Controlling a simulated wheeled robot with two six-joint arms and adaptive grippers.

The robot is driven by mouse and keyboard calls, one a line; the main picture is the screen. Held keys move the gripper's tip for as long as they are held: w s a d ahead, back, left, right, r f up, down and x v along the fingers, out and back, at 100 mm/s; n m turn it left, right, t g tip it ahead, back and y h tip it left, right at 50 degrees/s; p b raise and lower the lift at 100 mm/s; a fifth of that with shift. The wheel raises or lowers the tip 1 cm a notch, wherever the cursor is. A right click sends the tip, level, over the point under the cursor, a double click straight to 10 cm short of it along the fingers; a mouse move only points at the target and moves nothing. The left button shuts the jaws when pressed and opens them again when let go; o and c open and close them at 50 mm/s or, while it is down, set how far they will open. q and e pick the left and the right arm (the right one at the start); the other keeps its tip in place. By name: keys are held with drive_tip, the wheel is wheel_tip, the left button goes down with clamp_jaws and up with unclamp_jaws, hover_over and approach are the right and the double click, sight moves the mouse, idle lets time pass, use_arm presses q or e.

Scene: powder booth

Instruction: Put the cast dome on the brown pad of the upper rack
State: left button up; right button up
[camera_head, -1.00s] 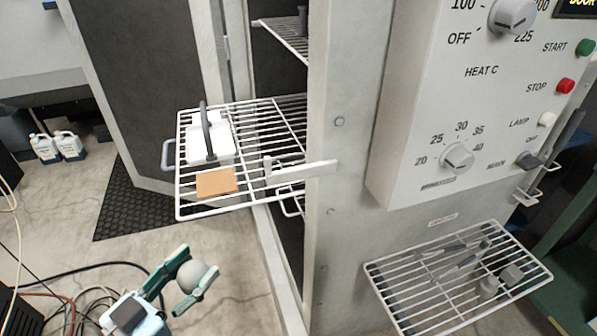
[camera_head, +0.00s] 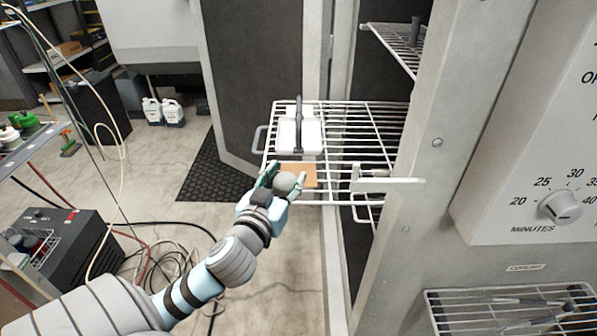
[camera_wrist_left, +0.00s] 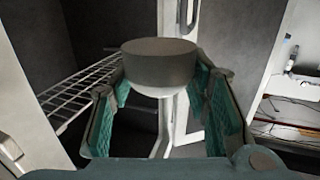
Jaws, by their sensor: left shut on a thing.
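The cast dome (camera_head: 288,184) is a grey rounded piece held between the fingers of my left gripper (camera_head: 284,182). In the left wrist view the dome (camera_wrist_left: 160,66) shows a flat grey disc face and a paler rounded part, between the two teal fingers. The brown pad (camera_head: 304,172) lies on the pulled-out wire rack (camera_head: 345,150), near its front left corner. In the head view the gripper and dome overlap the pad's lower left part; the height between them cannot be told. My right gripper is not in view.
A white block with a dark upright handle (camera_head: 299,136) stands on the rack just behind the pad. A white latch bar (camera_head: 390,184) crosses the rack's front right. The cabinet post (camera_head: 440,150) stands to the right. A lower wire rack (camera_head: 510,318) holds grey tools.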

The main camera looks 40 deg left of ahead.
sight(298, 174)
use_arm(q)
drive_tip(key=shift+w+a+f+n+y+b, duration=0.15)
drive_tip(key=shift+w+a+n+y+b, duration=0.2)
drive_tip(key=shift+w+a+y, duration=0.45)
drive_tip(key=w+a+f+b, duration=0.1)
drive_tip(key=w+f, duration=0.1)
drive_tip(key=w, duration=0.1)
drive_tip(key=w+a+f, duration=0.2)
drive_tip(key=w, duration=0.2)
drive_tip(key=w+a+f+b, duration=0.1)
drive_tip(key=w+a+f, duration=0.1)
drive_tip(key=w+f, duration=0.1)
drive_tip(key=shift+w+b, duration=0.35)
drive_tip(key=shift+w, duration=0.3)
drive_tip(key=o, duration=1.3)
drive_tip(key=shift+c, duration=0.2)
drive_tip(key=shift+o, duration=0.3)
drive_tip(key=shift+d, duration=0.1)
drive_tip(key=shift+r, duration=0.1)
drive_tip(key=v, duration=1.2)
drive_tip(key=shift+s+r+p, duration=0.1)
drive_tip(key=shift+r+p, duration=0.15)
drive_tip(key=shift+p, duration=0.1)
